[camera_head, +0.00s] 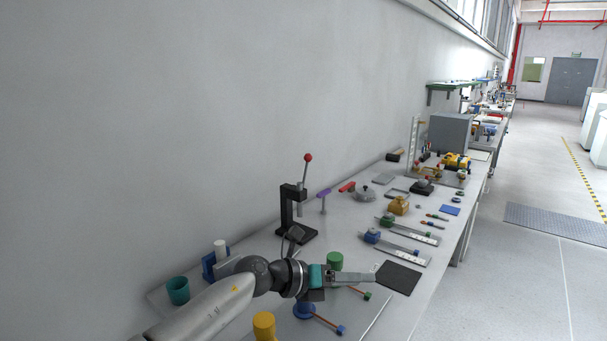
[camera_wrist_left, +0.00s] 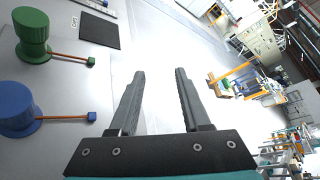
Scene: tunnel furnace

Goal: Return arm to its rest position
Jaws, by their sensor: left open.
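My left arm reaches in from the bottom left of the head view, over the near part of the workbench (camera_head: 385,320). Its left gripper (camera_head: 374,277) points right, just beside a dark square pad (camera_head: 400,279). In the left wrist view the two fingers (camera_wrist_left: 160,74) are apart with nothing between them. A green spool-like piece (camera_head: 335,261) stands behind the gripper, and a blue one (camera_head: 304,310) is partly hidden below the arm. My right gripper is not in view.
A black lever press (camera_head: 287,212) with a red knob stands behind the arm. A teal cup (camera_head: 178,290) and a yellow cylinder (camera_head: 264,325) stand close to the arm. Several fixtures crowd the bench farther back. Open floor (camera_head: 530,275) lies to the right.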

